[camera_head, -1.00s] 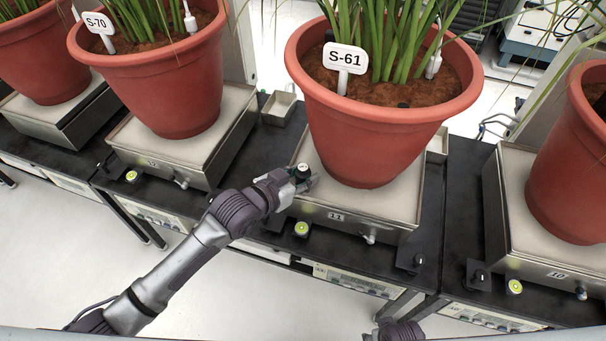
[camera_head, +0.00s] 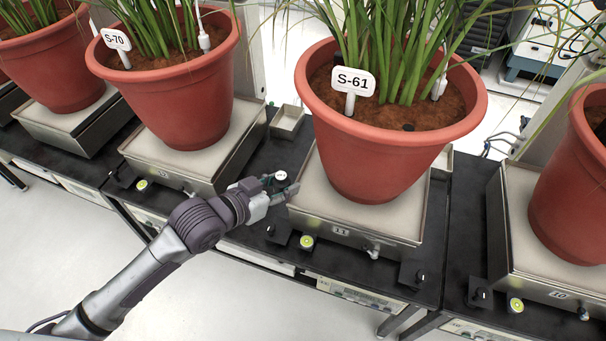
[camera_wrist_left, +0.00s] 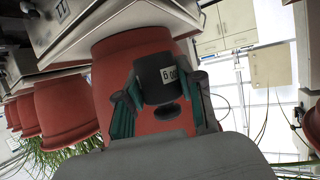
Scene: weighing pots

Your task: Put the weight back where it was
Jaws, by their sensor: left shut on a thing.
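In the left wrist view the weight (camera_wrist_left: 160,75) shows a white label that ends in "00 g". My left gripper (camera_head: 279,187) is shut on it, with a finger on each side. It holds the weight beside the left edge of scale 11 (camera_head: 345,232), over the black bench strip between two scales. A small open metal tray (camera_head: 286,121) stands behind the gripper in that same gap. My right gripper is not in view.
Pot S-61 (camera_head: 380,150) stands on scale 11, close to the right of my gripper. Pot S-70 (camera_head: 175,95) stands on the scale to the left.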

